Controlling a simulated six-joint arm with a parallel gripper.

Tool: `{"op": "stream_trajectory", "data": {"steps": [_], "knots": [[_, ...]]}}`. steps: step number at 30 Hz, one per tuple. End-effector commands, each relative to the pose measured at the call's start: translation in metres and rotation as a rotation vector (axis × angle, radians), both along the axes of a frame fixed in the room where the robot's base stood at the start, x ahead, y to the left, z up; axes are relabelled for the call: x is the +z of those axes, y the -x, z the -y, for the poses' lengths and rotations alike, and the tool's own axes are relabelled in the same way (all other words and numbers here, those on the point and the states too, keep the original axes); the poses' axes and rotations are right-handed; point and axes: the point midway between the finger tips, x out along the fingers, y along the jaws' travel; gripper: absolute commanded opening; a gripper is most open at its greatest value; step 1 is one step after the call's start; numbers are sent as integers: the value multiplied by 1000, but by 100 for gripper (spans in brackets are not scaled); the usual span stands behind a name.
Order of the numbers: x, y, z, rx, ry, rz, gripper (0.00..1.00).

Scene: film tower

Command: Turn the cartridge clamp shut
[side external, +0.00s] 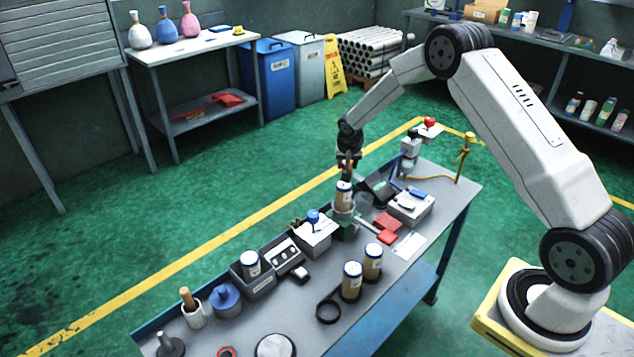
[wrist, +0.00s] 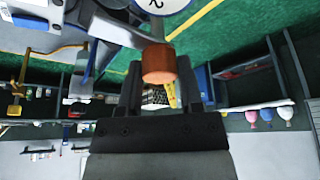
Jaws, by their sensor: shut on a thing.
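The cartridge (side external: 344,197), pale with a blue-rimmed top, stands upright in the green clamp (side external: 344,225) on the bench. Its white top (wrist: 163,4) shows at the upper edge of the wrist view. My gripper (side external: 348,163) is above the cartridge, pointing down. In the wrist view my gripper (wrist: 160,88) is shut on a brown-orange handle (wrist: 158,62), which sits between the dark fingers. A grey bar runs beside the handle toward the cartridge. I cannot tell the clamp's exact angle; the join of handle and clamp is partly hidden.
Two similar cartridges (side external: 352,281) stand toward the bench's front. Another cartridge (side external: 250,263) stands in a dark box to the left. A white box with a blue knob (side external: 313,235) is close to the clamp's left. Red blocks (side external: 388,228) and a grey device (side external: 410,207) lie to its right.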

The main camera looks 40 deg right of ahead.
Motion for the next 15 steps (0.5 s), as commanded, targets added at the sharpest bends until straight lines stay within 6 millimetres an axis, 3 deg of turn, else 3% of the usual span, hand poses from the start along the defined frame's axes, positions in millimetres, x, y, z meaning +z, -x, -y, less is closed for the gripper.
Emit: {"op": "stream_trajectory", "data": {"steps": [15], "knots": [[-2,0,-2,-347,-1,-5,0]]}}
